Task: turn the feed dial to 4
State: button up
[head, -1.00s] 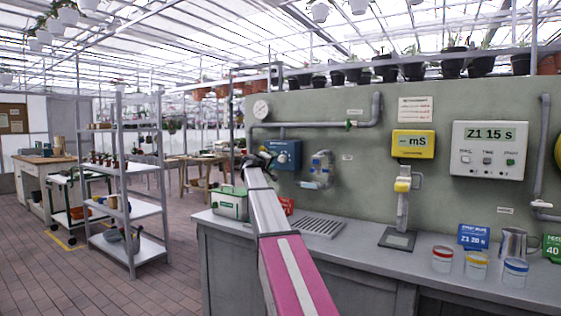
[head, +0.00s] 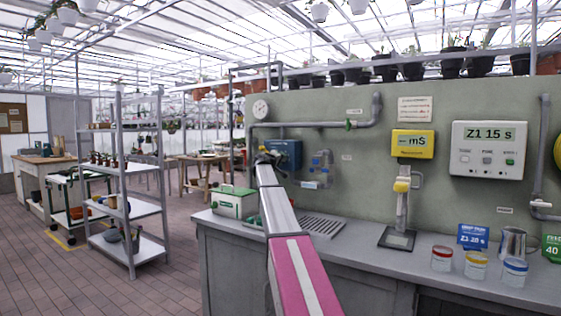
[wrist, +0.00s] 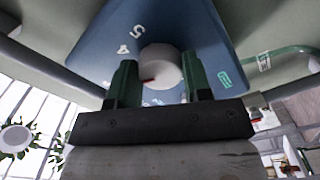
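The blue feed box (head: 287,153) is on the green wall panel, left of the pipes, partly hidden by my arm in the head view. In the wrist view its blue face (wrist: 205,35) fills the top middle. A round pale dial knob (wrist: 161,67) is on it, with a red mark at its lower left. The numbers 5 and 4 are printed to the knob's upper left; others are hidden or unclear. My gripper (wrist: 161,80) has its green fingers apart, one on each side of the knob. I cannot tell whether they touch it.
The grey bench (head: 345,255) runs below the panel, with a green-lidded box (head: 233,203) and a drain grate (head: 320,226).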

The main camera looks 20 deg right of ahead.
jog(key=shift+m, duration=0.3)
jog(key=shift+c, duration=0.4)
jog(key=shift+m, duration=3.6)
jog(key=o, duration=0.9)
jog(key=shift+a, duration=0.1)
jog(key=v, duration=1)
jog(key=shift+s+a, duration=0.25)
